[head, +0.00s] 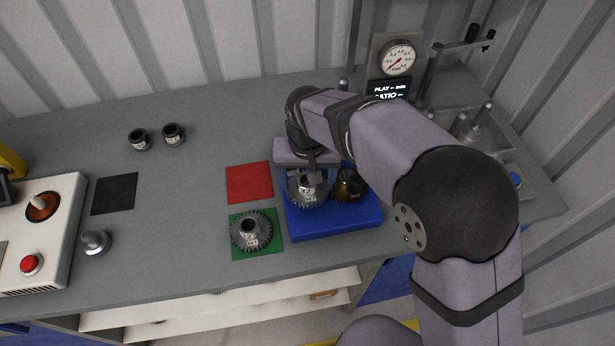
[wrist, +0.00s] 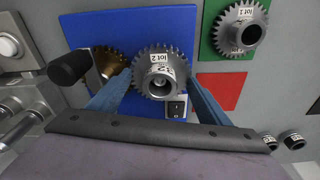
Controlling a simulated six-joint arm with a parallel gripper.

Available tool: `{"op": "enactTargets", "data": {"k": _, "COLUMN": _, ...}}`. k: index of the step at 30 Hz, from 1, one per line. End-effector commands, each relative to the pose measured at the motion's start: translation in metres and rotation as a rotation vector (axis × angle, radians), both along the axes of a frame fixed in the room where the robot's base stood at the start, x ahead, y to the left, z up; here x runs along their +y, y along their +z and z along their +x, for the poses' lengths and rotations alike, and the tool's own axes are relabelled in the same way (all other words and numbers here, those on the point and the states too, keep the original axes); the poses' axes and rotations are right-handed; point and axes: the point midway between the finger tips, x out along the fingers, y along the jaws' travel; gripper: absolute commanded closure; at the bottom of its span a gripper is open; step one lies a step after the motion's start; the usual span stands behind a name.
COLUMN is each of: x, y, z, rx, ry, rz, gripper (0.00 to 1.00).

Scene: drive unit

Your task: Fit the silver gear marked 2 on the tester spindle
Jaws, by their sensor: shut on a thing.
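The silver gear with a white "lot 2" label (wrist: 160,66) is between the blue fingers of my gripper (wrist: 160,82), which is shut on it. In the head view this gear (head: 303,198) is at the left part of the blue drive unit (head: 335,222), beside a brass gear (head: 348,186). A pale round end shows in the gear's bore; I cannot tell whether the gear is seated or lifted. The tester, with dial gauge (head: 398,58) and display (head: 388,90), stands at the back right. Upright pegs (head: 474,130) stand in front of it; which is the spindle is unclear.
Another silver gear (head: 251,232) lies on the green mat (head: 271,249). A red mat (head: 249,183) is free, as is a black mat (head: 114,196). Two dark collars (head: 173,133) lie at the back left. A black handle (wrist: 70,68) rises by the brass gear.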

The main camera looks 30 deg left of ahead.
Motion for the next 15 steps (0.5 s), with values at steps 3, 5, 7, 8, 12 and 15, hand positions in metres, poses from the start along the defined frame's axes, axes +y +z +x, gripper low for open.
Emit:
{"op": "enactTargets", "data": {"k": 3, "x": 0.0006, "y": -0.0037, "z": 0.0004, "rx": -0.001, "ry": 0.0, "rz": 0.002, "gripper": 0.48}}
{"op": "enactTargets", "data": {"k": 5, "x": 0.0006, "y": -0.0056, "z": 0.0004, "rx": -0.001, "ry": 0.0, "rz": 0.002, "gripper": 0.48}}
{"op": "enactTargets", "data": {"k": 7, "x": 0.0007, "y": -0.0043, "z": 0.0005, "rx": -0.002, "ry": 0.0, "rz": 0.002, "gripper": 0.48}}
{"op": "enactTargets", "data": {"k": 8, "x": 0.0007, "y": -0.0043, "z": 0.0004, "rx": -0.002, "ry": 0.0, "rz": 0.002, "gripper": 0.48}}
{"op": "enactTargets", "data": {"k": 12, "x": 0.0006, "y": -0.0044, "z": 0.0004, "rx": -0.001, "ry": 0.0, "rz": 0.002, "gripper": 0.09}}
{"op": "enactTargets", "data": {"k": 15, "x": 0.0004, "y": -0.0046, "z": 0.0003, "rx": -0.001, "ry": 0.0, "rz": 0.002, "gripper": 0.07}}
